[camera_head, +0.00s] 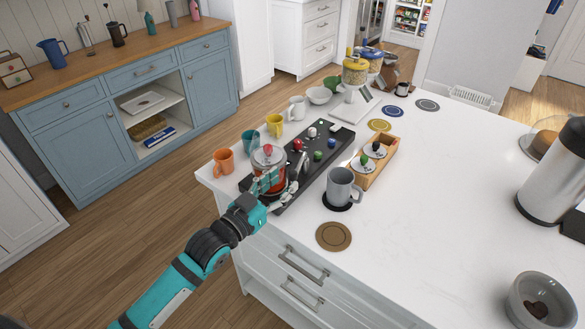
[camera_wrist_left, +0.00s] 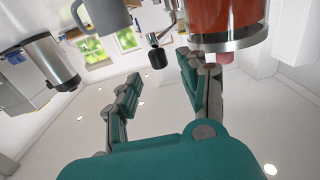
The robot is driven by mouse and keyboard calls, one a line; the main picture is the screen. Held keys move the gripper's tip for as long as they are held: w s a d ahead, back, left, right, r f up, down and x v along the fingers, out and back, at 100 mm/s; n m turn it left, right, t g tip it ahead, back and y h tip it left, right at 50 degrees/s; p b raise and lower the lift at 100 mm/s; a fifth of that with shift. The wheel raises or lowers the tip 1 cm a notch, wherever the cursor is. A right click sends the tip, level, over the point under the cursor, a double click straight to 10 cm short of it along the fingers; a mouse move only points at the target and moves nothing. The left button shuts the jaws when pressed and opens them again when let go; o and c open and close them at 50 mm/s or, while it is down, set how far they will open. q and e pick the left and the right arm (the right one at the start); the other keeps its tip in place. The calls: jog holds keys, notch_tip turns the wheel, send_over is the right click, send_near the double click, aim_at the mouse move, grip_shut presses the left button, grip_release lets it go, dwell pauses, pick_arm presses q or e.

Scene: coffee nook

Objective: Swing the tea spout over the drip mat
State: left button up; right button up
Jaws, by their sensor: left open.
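A glass tea vessel (camera_head: 267,160) with red tea and a red lid knob stands at the near left end of the dark tray (camera_head: 318,172). My left gripper (camera_head: 272,184) is open in front of it, covering its lower part. In the left wrist view the red vessel (camera_wrist_left: 228,18) is close above one finger of the gripper (camera_wrist_left: 160,88). A metal piece with a black end (camera_wrist_left: 157,57), perhaps the spout, shows beyond the gap between the fingers. My right gripper is out of view.
Orange (camera_head: 223,162) and other coloured mugs line the counter's left edge. A wooden box (camera_head: 378,172) with lidded jars is right of the tray. A brown coaster (camera_head: 333,236) lies near the front edge. The white counter (camera_head: 430,200) to the right is mostly clear, up to a steel dispenser (camera_head: 553,172).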

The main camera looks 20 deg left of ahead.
aim_at(290, 176)
pick_arm(q)
jog(key=x, duration=0.5)
jog(key=shift+p, duration=0.35)
jog(key=shift+s, duration=0.1)
grip_shut()
jog(key=shift+f, duration=0.1)
